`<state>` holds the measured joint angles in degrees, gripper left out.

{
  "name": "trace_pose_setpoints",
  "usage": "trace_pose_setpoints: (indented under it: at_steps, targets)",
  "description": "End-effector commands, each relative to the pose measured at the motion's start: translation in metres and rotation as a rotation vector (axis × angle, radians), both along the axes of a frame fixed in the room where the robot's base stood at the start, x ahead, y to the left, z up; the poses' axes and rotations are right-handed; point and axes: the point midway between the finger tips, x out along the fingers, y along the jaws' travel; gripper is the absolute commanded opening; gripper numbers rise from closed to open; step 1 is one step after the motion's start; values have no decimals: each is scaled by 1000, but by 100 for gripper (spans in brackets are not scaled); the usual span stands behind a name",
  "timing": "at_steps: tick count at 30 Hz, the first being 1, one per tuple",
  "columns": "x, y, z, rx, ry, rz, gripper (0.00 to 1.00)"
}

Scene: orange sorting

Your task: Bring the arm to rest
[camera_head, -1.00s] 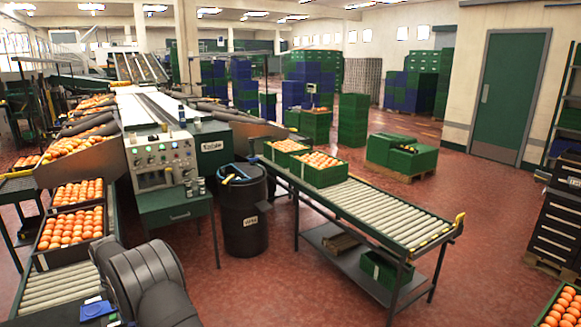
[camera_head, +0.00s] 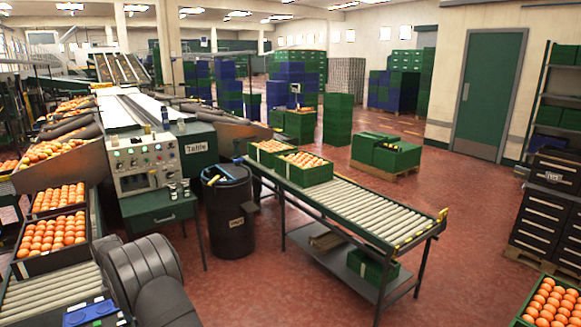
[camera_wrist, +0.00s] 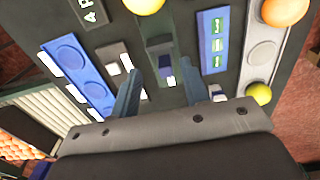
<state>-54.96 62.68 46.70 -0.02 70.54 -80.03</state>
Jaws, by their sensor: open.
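My gripper (camera_wrist: 160,80) shows in the wrist view with its two fingers apart and nothing visible between them. Its fingers point over a dark panel (camera_wrist: 120,35). A blue piece with two round discs (camera_wrist: 78,72) lies left of the fingers, and a blue strip with green labels (camera_wrist: 214,40) lies to the right. In the head view my dark arm (camera_head: 145,282) is folded at the lower left, and the gripper is not visible there. A blue object (camera_head: 90,312) shows beside the arm at the bottom edge.
Crates of oranges (camera_head: 53,235) stand at the left. A control box (camera_head: 145,165), a black bin (camera_head: 228,215) and a roller conveyor (camera_head: 355,205) lie ahead. An orange ball (camera_wrist: 285,10) and a yellow-green ball (camera_wrist: 258,93) lie right of my fingers. Red floor is open at centre right.

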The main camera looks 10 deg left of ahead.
Motion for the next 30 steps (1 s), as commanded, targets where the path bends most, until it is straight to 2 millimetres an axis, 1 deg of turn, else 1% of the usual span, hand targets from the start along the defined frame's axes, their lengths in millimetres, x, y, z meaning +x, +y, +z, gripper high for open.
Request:
trace_pose_setpoints:
  at_steps: [1, 14, 15, 24, 30]
  targets:
    - [0, 0, 12, 2, -1, 0, 42]
    - [0, 0, 97, 1, 0, 0, 42]
    - [1, -5, 99, -1, 1, -2, 42]
    - [10, -54, 94, -1, 1, -2, 42]
    - [11, -87, 91, -2, 2, -2, 42]
